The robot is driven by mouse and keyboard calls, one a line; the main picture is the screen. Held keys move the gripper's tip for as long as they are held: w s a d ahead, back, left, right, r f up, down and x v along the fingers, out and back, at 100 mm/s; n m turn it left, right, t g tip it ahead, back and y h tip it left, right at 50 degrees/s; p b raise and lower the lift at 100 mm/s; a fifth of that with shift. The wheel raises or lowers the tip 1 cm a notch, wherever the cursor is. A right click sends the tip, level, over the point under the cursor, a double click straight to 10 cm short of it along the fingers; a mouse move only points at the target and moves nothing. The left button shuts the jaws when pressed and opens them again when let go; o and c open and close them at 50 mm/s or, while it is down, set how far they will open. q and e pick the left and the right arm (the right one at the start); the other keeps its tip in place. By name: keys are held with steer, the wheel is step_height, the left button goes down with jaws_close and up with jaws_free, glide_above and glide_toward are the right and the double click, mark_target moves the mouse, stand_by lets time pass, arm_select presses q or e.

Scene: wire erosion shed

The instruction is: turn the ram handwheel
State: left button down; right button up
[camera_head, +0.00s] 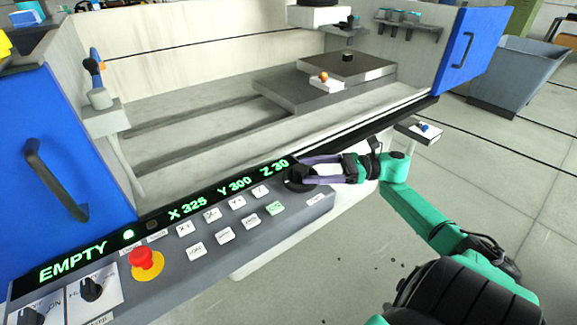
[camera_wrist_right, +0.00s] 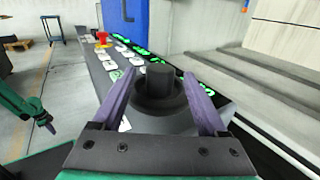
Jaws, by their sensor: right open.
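The ram handwheel (camera_head: 296,179) is a round black knob with a raised hub at the right end of the grey control panel. It also shows in the right wrist view (camera_wrist_right: 160,84), straight ahead. My right gripper (camera_head: 304,171) is open, with its purple fingers reaching along both sides of the handwheel. In the wrist view one finger stands left and one right of the hub, with gaps visible; contact lower down cannot be told. Part of my left arm, with a small dark end (camera_wrist_right: 46,125), shows at the left of the wrist view; its jaws are too small to read.
The panel has a red emergency button (camera_head: 146,262), several white keys and a display (camera_head: 175,212) reading EMPTY, X 325, Y 300, Z 30. Behind is the machine tank with a dark plate (camera_head: 290,95). Blue doors (camera_head: 470,47) flank it. Floor at right is mostly clear.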

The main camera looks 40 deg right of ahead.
mark_target(288, 176)
steer(key=p+x, duration=0.1)
steer(key=x, duration=0.5)
steer(key=shift+w, duration=0.1)
steer(key=shift+c, duration=0.3)
jaws_close()
